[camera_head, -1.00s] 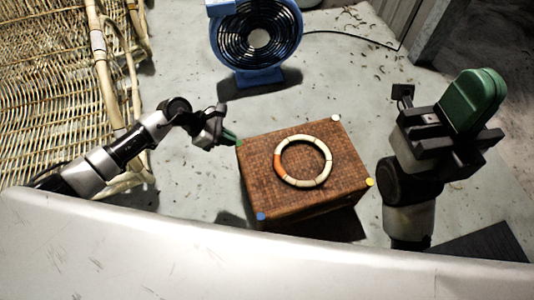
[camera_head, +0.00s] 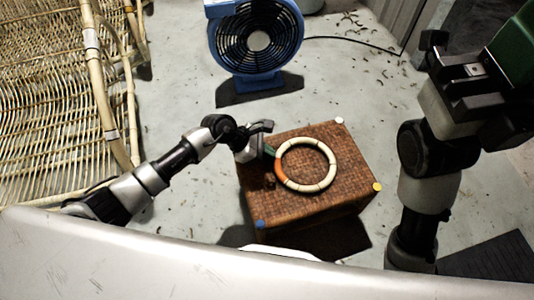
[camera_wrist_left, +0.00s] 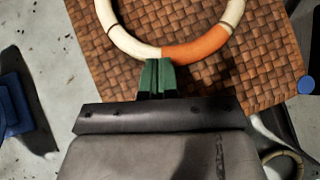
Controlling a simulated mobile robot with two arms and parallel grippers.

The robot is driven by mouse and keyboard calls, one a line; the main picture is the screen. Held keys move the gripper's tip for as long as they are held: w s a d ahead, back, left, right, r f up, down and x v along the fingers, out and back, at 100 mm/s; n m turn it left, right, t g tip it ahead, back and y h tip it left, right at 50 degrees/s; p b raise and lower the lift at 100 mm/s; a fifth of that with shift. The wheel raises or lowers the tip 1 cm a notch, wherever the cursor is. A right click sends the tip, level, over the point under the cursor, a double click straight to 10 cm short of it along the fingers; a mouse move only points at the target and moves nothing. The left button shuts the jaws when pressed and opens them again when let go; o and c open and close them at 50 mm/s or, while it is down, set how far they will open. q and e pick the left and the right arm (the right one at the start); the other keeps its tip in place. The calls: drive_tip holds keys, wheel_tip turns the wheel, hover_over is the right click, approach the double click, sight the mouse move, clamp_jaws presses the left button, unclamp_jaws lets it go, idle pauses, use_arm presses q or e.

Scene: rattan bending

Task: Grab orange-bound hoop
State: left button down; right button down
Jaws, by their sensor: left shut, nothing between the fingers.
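The hoop (camera_head: 331,160) is a cream ring with dark bindings and one orange-bound section (camera_head: 279,171) on its left side. It lies flat on a woven brown box (camera_head: 345,195). In the left wrist view, the orange section (camera_wrist_left: 195,48) is just beyond the fingertips. My left gripper (camera_head: 270,151) is over the box at the hoop's left edge. Its green fingers (camera_wrist_left: 157,66) are together with nothing between them, close to the hoop's cream part beside the orange. I cannot tell whether they touch it. My right arm is at the right; its fingertips are cut off by the frame.
A blue fan (camera_head: 256,45) stands behind the box, its cable running right. A rattan frame (camera_head: 50,100) fills the left. The box has coloured corner markers, such as yellow (camera_head: 377,187). Open concrete floor lies around the box.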

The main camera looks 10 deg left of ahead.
use_arm(q)
drive_tip(key=shift+w+d, duration=0.2)
drive_tip(key=shift+d, duration=1.15)
drive_tip(key=shift+w+d, duration=0.15)
drive_tip(key=shift+d, duration=1.15)
